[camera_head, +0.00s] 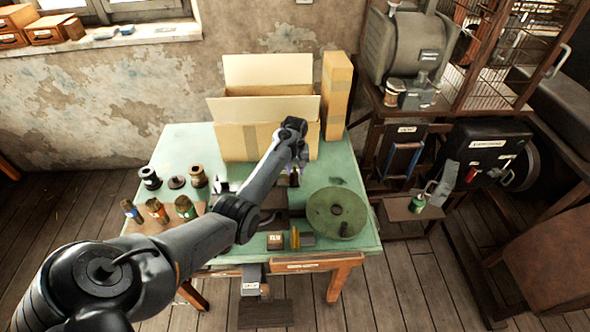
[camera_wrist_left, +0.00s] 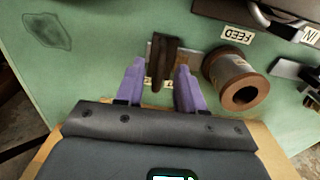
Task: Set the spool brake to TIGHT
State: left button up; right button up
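In the left wrist view, a dark brown lever (camera_wrist_left: 163,62) stands on a small base with pale label plates, which my fingers partly cover; I take it to be the spool brake. Its lettering is unreadable. My left gripper (camera_wrist_left: 160,85) has its two purple fingers apart, one on each side of the lever's near end, with gaps showing. A spool (camera_wrist_left: 232,78) with a brown flange lies just right of the right finger. In the head view my left gripper (camera_head: 294,177) is over the table before the carton, and the arm hides the brake. My right gripper is not in view.
A FEED label (camera_wrist_left: 236,34) and dark machine parts sit near the spool. In the head view, an open carton (camera_head: 268,140) stands behind the gripper and a green round disc (camera_head: 336,213) to its right. Spools and small cans stand at the table's left.

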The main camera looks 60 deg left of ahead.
pick_arm(q)
grip_shut()
dwell(0.4)
